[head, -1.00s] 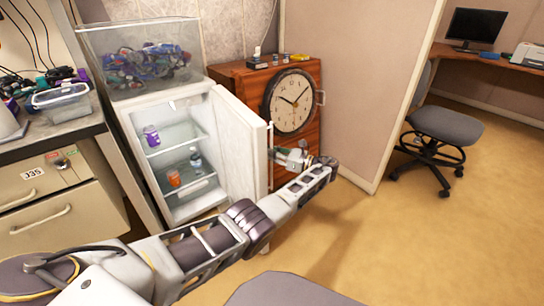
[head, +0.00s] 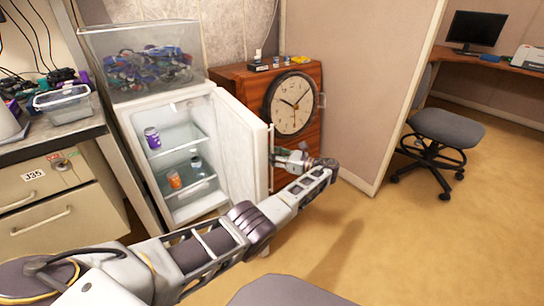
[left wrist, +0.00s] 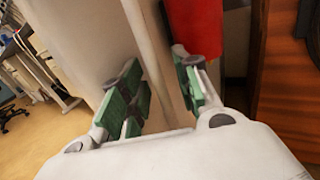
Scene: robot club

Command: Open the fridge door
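The small white fridge (head: 150,190) stands with its door (head: 240,145) swung wide open to the right, its shelves showing. A thin vertical handle bar (head: 271,150) runs along the door's outer edge; it also shows in the left wrist view (left wrist: 150,55). My left gripper (head: 290,158) is at the outer side of the door, by the handle. In the left wrist view its green-padded fingers (left wrist: 160,92) are apart, with the handle bar passing between them. I cannot see firm contact with the bar. My right gripper is out of view.
A wooden cabinet (head: 232,76) with a round clock (head: 291,103) stands close behind the door. A clear bin (head: 190,35) sits on the fridge. A drawer unit (head: 90,215) is at left. An office chair (head: 445,128) is at right. The floor (head: 400,240) at right is open.

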